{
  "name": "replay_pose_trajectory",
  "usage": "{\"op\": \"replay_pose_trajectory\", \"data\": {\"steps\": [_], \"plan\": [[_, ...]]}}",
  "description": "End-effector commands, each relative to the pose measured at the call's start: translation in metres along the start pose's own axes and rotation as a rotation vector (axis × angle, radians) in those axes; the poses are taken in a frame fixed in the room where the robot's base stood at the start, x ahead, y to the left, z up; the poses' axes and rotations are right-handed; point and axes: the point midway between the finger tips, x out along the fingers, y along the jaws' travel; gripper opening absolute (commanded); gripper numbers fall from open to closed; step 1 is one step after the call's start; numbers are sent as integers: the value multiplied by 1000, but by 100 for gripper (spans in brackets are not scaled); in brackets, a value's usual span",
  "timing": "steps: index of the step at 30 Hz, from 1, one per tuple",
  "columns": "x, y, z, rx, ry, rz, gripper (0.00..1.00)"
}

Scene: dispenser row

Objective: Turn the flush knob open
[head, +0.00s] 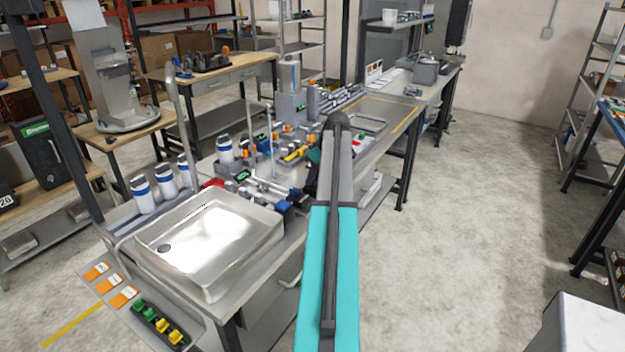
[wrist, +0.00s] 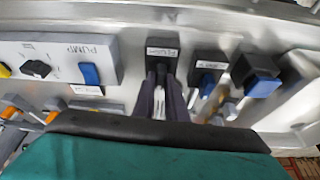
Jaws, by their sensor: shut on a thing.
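The flush knob (wrist: 162,64) is a small dark knob on a black block with a label that seems to read FLUSH, at the upper middle of the wrist view. My gripper (wrist: 161,80) has its two dark fingers shut on this knob from below in the picture. The fingers hide much of the knob, so its turn angle is hard to read. In the head view my arm covers part of the bench, and the knob cannot be made out there.
Blue-handled controls (wrist: 207,82) and (wrist: 262,86) sit close to the right of the knob. A PUMP panel (wrist: 60,60) with a black knob and a blue lever is at the left. A steel sink (head: 210,240) lies left of my arm. Open floor (head: 470,220) is at the right.

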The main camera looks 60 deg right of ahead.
Motion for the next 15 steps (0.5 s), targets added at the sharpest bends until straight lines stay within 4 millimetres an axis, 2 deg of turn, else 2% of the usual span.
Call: {"op": "replay_pose_trajectory", "data": {"steps": [15], "plan": [[0,1,0,-90,-1,-36,0]]}}
